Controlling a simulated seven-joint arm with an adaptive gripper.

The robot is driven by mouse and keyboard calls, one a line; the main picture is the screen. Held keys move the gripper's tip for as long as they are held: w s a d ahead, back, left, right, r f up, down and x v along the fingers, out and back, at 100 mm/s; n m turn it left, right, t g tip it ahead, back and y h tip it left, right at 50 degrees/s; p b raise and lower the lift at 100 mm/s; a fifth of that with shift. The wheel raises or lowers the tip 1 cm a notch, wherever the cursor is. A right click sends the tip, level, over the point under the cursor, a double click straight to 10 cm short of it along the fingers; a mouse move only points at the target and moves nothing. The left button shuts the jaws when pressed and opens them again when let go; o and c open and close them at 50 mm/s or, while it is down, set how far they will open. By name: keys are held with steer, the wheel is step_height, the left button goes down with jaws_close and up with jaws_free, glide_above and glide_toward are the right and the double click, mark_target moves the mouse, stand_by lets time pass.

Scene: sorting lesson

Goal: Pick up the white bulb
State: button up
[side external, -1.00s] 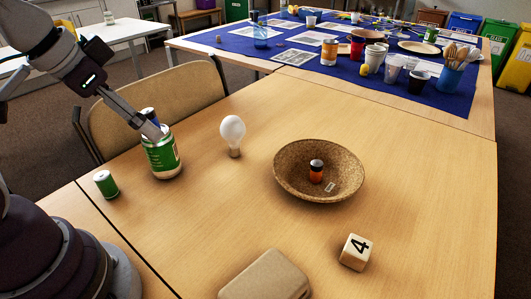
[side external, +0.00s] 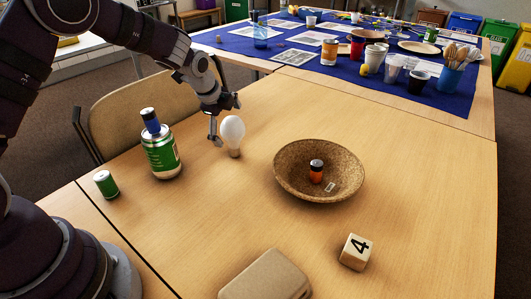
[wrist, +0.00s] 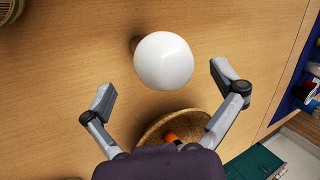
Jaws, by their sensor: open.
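The white bulb (side external: 232,131) stands upright on the wooden table, glass end up, left of the bowl in the side view. My gripper (side external: 224,122) is right beside it, at about the height of its glass. In the wrist view the bulb (wrist: 163,61) lies ahead of my open gripper (wrist: 165,85), roughly centred between the spread fingers and slightly beyond their tips. Nothing is between the fingers' pads. In the side view one fingertip shows left of the bulb; the other is partly hidden by the wrist.
A brown bowl (side external: 290,188) holds an orange-black battery (side external: 316,171).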

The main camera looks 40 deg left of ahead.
steer(key=x, duration=0.3)
steer(key=shift+w+a+f, duration=0.15)
steer(key=shift+f, duration=0.05)
steer(key=c, duration=1)
